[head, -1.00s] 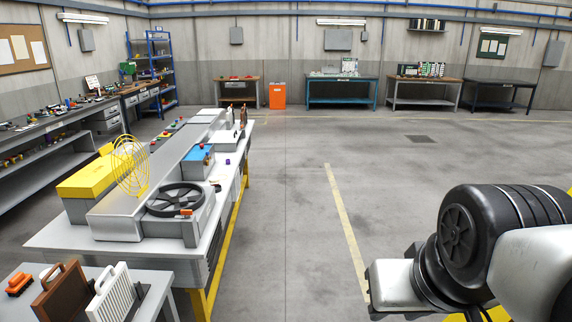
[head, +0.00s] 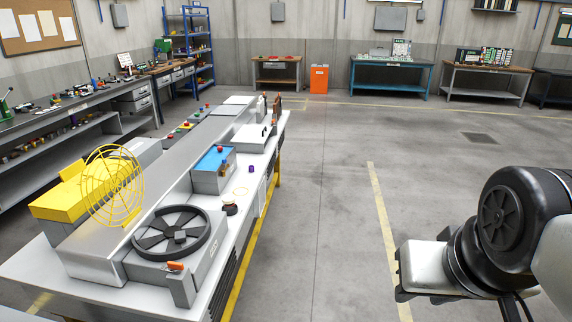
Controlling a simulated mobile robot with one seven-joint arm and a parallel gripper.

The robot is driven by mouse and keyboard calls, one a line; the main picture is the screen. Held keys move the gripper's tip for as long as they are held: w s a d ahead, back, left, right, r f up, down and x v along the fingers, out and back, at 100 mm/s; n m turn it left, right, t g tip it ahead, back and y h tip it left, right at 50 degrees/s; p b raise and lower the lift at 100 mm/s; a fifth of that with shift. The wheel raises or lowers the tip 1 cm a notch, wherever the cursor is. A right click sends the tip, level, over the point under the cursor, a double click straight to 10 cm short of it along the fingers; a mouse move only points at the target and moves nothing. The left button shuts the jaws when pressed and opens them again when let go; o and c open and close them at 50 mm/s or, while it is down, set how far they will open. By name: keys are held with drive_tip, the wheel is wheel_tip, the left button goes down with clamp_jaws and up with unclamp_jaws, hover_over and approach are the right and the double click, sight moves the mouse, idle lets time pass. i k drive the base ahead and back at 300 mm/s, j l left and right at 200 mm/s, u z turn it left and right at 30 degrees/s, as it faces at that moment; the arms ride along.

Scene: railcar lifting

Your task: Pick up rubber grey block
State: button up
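I cannot pick out the rubber grey block with certainty. A small grey block-like piece (head: 182,287) stands at the near right corner of the workbench (head: 40,262), with an orange item (head: 175,266) at its top. A small dark grey square piece (head: 180,236) shows at the middle of the black fan wheel (head: 150,240). Part of my arm is at the right, over the floor and well apart from the bench.
A yellow box (head: 65,195), a yellow wire guard (head: 113,185) and a blue-topped box (head: 213,170) are on the bench. An orange cabinet (head: 319,79) and a teal table (head: 392,63) stand at the back wall. The floor (head: 320,210) right of the bench is clear.

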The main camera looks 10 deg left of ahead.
sight(180, 237)
drive_tip(key=i+u, duration=0.15)
drive_tip(key=i, duration=0.35)
drive_tip(key=i+l+u, duration=0.2)
drive_tip(key=i, duration=0.25)
drive_tip(key=i+u, duration=0.15)
drive_tip(key=i, duration=0.35)
drive_tip(key=i+u, duration=0.15)
drive_tip(key=u, duration=0.25)
drive_tip(key=i+u, duration=0.15)
drive_tip(key=u, duration=0.25)
drive_tip(key=i+l+u, duration=0.15)
drive_tip(key=u, duration=0.25)
drive_tip(key=i+l+u, duration=0.1)
drive_tip(key=u, duration=0.3)
drive_tip(key=i+l+u, duration=0.1)
drive_tip(key=i+u, duration=0.15)
drive_tip(key=u, duration=0.2)
drive_tip(key=i+l+u, duration=0.2)
drive_tip(key=u, duration=0.25)
